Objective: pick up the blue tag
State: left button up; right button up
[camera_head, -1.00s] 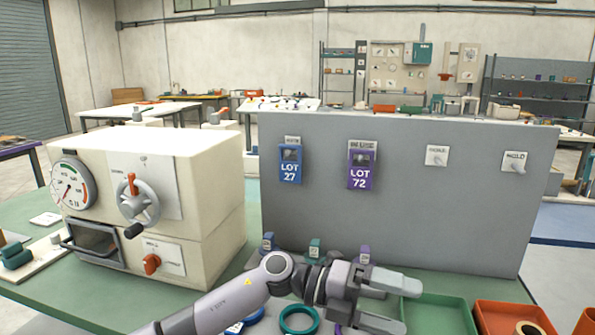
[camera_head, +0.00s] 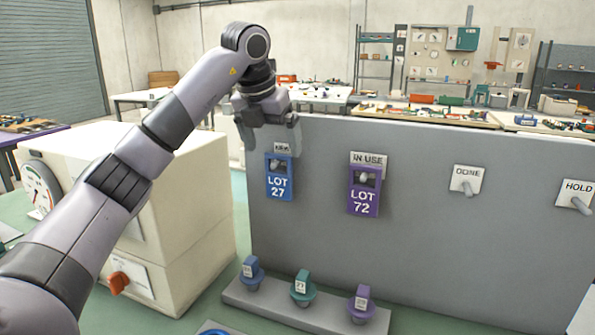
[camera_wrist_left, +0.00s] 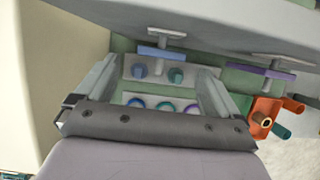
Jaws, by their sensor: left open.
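The blue tag (camera_head: 279,187), marked LOT 27, hangs on a peg at the left of the grey upright panel (camera_head: 420,235). My left gripper (camera_head: 268,142) is open and empty, pointing down just above the tag. In the left wrist view, the blue tag (camera_wrist_left: 160,53) is seen edge-on from above, beyond and between the two open fingers (camera_wrist_left: 158,88). The fingers do not touch it. The small label above the tag is partly hidden by the gripper. My right gripper is not in view.
A purple tag (camera_head: 364,200), marked LOT 72, hangs to the right under IN USE. The DONE (camera_head: 467,180) and HOLD (camera_head: 574,193) pegs are bare. Below stands a base with blue, teal and purple knobs (camera_head: 302,288). A cream machine (camera_head: 170,220) stands left.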

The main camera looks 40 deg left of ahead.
aim_at(277, 160)
pick_arm(q)
jog(key=shift+w+a, duration=0.15)
jog(key=shift+a, duration=0.05)
jog(key=shift+w+f, duration=0.15)
jog(key=shift+x, duration=1.1)
jog(key=x, duration=0.2)
jog(key=p+x, duration=0.1)
jog(key=x, duration=0.1)
jog(key=shift+d+f, duration=0.15)
jog(key=c, duration=1.1)
